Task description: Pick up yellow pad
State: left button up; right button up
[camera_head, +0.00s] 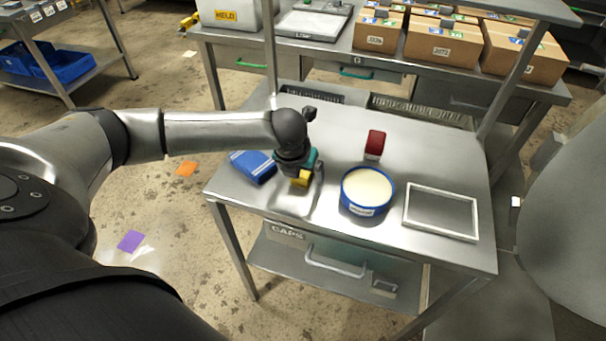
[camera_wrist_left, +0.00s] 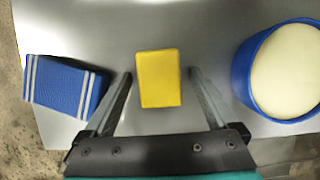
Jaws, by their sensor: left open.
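The yellow pad (camera_wrist_left: 159,78) is a small block on the steel table (camera_head: 330,120). In the left wrist view it sits between the two spread fingers of my left gripper (camera_wrist_left: 160,95), with a gap on each side. In the head view the yellow pad (camera_head: 301,179) shows just below my left gripper (camera_head: 300,170), partly covered by it. My left gripper is open and points down over the pad. My right gripper is in neither view.
A blue pad with white stripes (camera_head: 253,167) lies left of the gripper. A blue tub of pale contents (camera_head: 367,190) stands to the right. A red block (camera_head: 375,144) lies behind the tub. An empty white frame (camera_head: 441,211) lies at the table's right.

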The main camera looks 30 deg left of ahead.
pick_arm(q)
jog(key=c, duration=1.4)
notch_tip(320, 180, up, 20)
jog(key=p, duration=0.5)
jog(key=shift+r, duration=0.1)
jog(key=shift+c, duration=0.2)
